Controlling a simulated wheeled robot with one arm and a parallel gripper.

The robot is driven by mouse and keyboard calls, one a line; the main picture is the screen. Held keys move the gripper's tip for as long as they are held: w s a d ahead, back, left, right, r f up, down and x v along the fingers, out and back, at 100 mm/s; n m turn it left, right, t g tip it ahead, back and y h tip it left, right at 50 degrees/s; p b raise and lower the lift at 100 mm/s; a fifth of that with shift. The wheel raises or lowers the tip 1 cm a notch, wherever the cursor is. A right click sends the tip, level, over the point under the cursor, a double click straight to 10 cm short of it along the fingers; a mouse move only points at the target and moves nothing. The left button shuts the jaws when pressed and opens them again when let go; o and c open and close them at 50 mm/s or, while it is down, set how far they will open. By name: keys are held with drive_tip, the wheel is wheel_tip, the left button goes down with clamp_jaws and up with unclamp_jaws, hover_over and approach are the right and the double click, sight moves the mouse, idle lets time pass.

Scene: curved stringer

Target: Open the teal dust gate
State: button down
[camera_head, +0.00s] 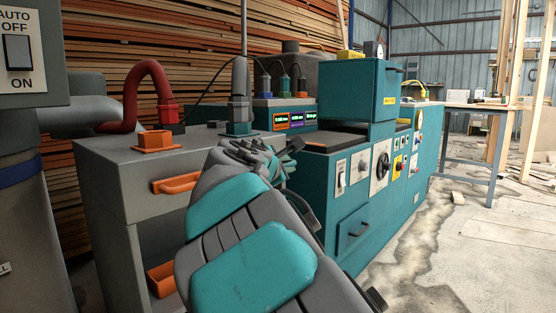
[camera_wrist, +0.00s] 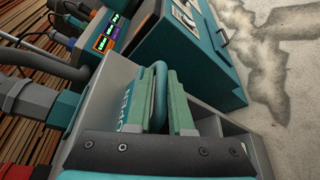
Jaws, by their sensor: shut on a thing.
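In the wrist view, a rounded teal handle (camera_wrist: 161,82), which looks like the dust gate's handle, stands between the two green finger pads of my gripper (camera_wrist: 165,84). My gripper is shut on it. The handle's lower end runs down between the fingers, and the rest of the gate is hidden by the fingers. In the head view, my arm's links cover the handle, and my gripper (camera_head: 262,152) reaches to the right end of the grey cabinet, close to the teal machine. I cannot tell how far the gate is open.
The grey cabinet (camera_head: 120,205) has an orange handle (camera_head: 177,184) and an orange block (camera_head: 155,141) on top. A red hose (camera_head: 150,75) and a grey fitting (camera_head: 239,100) stand there. The teal machine (camera_head: 345,180) is to the right. Open floor (camera_head: 480,230) lies further right.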

drive_tip(key=shift+s+d+f+p, duration=0.1)
drive_tip(key=shift+s+d+p, duration=0.1)
drive_tip(key=shift+s+d, duration=0.35)
drive_tip(key=shift+s+d+f+p, duration=0.15)
drive_tip(key=shift+s+d, duration=0.15)
drive_tip(key=shift+d, duration=0.3)
drive_tip(key=shift+r, duration=0.1)
drive_tip(key=c, duration=0.8)
unclamp_jaws()
drive_tip(key=shift+c, duration=0.2)
drive_tip(key=shift+r, duration=0.1)
